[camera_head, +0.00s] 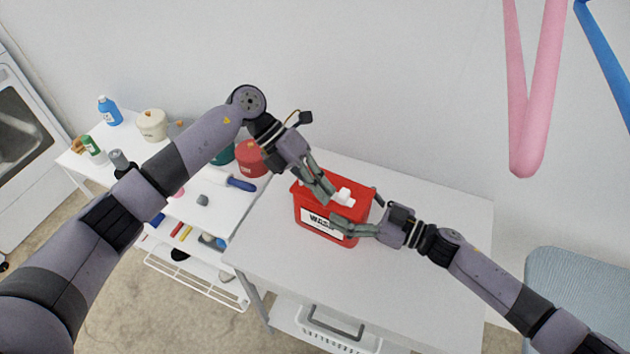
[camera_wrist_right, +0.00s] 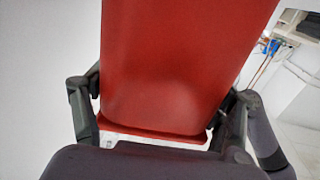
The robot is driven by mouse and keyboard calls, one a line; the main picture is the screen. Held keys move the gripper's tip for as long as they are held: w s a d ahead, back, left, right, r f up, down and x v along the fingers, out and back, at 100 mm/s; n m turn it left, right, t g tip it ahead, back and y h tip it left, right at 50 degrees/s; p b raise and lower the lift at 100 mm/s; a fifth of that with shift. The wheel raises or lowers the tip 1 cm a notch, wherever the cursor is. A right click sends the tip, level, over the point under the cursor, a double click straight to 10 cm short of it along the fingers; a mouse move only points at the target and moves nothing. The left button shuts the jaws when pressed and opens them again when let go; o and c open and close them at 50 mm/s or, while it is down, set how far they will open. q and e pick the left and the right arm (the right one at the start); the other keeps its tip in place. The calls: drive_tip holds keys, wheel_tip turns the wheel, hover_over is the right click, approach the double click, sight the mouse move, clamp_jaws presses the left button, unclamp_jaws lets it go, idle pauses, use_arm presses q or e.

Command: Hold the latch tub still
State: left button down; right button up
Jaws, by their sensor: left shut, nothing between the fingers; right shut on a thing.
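The latch tub (camera_head: 320,236) is a red box with a white label, upright on the white table (camera_head: 430,215) in the head view. White pieces show at its open top. My right gripper (camera_head: 352,216) is shut on the tub, one finger across its front and the other at its right rear side. In the right wrist view the red wall of the tub (camera_wrist_right: 180,70) fills the space between the fingers (camera_wrist_right: 155,138). My left gripper (camera_head: 326,192) is shut and empty, its fingertips at the tub's top. I cannot tell whether they touch it.
A white shelf unit on the left holds a blue bottle (camera_head: 109,111), a cream pot (camera_head: 152,125), a red pot (camera_head: 251,158) and a blue-handled tool (camera_head: 240,184). A white basket (camera_head: 325,330) sits below the table. A blue chair (camera_head: 580,285) stands at right. The table's right side is clear.

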use_arm(q)
drive_tip(key=shift+s+d, duration=0.3)
drive_tip(key=shift+d, duration=0.35)
drive_tip(key=shift+s+d, duration=0.3)
drive_tip(key=shift+d, duration=0.35)
drive_tip(key=shift+r, duration=0.1)
drive_tip(key=v, duration=1)
use_arm(e)
drive_tip(key=o, duration=1.8)
